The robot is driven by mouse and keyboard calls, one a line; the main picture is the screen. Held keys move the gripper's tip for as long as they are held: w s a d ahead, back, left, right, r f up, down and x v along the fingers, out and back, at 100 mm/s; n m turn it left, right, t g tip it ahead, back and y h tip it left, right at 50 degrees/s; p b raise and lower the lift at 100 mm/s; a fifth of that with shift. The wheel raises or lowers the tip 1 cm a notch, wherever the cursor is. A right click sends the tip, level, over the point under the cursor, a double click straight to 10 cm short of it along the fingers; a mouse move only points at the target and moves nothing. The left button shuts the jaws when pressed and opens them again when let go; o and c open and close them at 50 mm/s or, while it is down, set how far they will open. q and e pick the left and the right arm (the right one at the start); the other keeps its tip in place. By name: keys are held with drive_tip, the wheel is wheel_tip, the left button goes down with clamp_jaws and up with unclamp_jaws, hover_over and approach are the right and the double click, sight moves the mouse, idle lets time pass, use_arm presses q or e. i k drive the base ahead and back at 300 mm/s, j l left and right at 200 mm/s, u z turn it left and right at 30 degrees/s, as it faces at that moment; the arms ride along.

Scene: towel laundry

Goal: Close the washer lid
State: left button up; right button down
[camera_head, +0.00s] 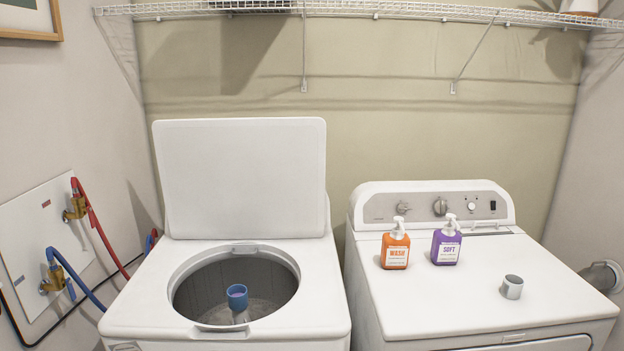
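The white top-loading washer (135,302) stands at the lower left of the head view. Its flat white lid (245,175) is raised and stands nearly upright at the back of the machine. The round tub opening (205,294) is uncovered, and a blue-topped agitator (238,297) shows in the middle of the grey drum. I see no clothes in the visible part of the drum. Neither of my grippers shows in this view.
A white dryer (430,305) stands to the right. On it are an orange bottle (395,250), a purple bottle (446,246) and a small grey cup (512,287). Red and blue hoses (75,277) run at the left wall. A wire shelf (350,10) hangs above.

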sight(221, 178)
drive_tip(key=i+j, duration=0.5)
drive_tip(key=i+j+u, duration=0.1)
drive_tip(key=i+j, duration=0.35)
drive_tip(key=j, duration=0.3)
